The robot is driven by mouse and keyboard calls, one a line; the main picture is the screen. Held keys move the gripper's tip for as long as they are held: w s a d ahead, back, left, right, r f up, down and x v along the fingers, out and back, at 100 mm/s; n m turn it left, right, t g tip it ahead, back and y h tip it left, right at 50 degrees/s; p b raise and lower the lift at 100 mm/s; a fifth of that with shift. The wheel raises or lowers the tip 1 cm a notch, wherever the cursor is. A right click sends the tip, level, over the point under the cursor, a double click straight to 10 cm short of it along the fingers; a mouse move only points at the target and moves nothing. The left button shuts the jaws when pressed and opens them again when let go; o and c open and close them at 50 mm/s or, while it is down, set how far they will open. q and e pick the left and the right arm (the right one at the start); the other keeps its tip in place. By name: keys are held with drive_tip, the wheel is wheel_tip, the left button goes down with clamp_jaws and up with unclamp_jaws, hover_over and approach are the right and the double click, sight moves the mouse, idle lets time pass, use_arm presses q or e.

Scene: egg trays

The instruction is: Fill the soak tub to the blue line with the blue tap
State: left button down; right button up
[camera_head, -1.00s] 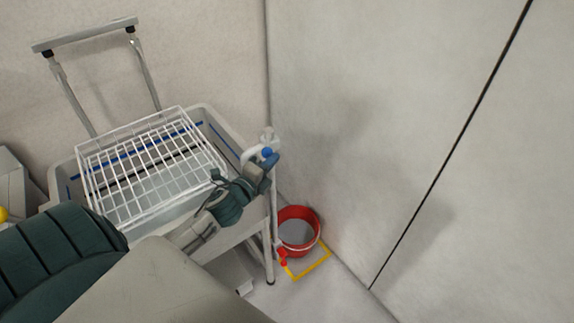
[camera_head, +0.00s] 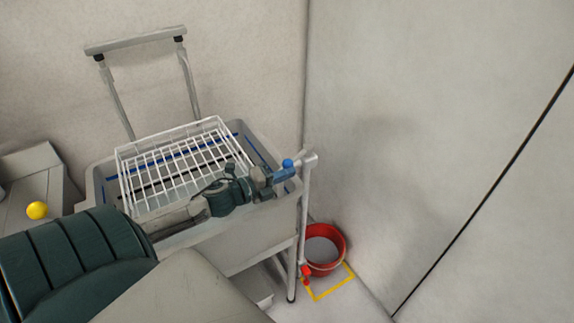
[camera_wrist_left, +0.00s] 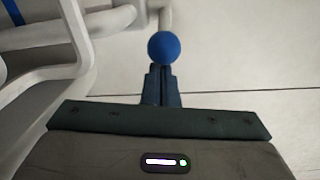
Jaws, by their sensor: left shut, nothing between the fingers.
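The grey soak tub (camera_head: 98,187) stands on a metal frame, with a blue line along its inner walls. I cannot tell the water level. The blue tap's round knob (camera_head: 287,163) is on a pale pipe at the tub's right end; it also shows in the left wrist view (camera_wrist_left: 163,48). My left gripper (camera_head: 278,179) is shut and empty, just beside and below the knob in the head view. In the left wrist view its fingertips (camera_wrist_left: 160,72) are right by the knob; I cannot tell whether they touch. My right gripper is not in view.
A white wire rack (camera_head: 170,160) sits over the tub, and a trolley-like handle (camera_head: 140,40) rises behind. Walls close in behind and right. A yellow ball (camera_head: 37,210) is left.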

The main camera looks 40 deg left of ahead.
use_arm(q)
drive_tip(key=shift+a+m+g+h, duration=0.4)
drive_tip(key=shift+a+m+h, duration=0.4)
drive_tip(key=shift+a+h, duration=0.25)
drive_tip(key=shift+d+f, duration=0.1)
drive_tip(key=shift+f, duration=0.05)
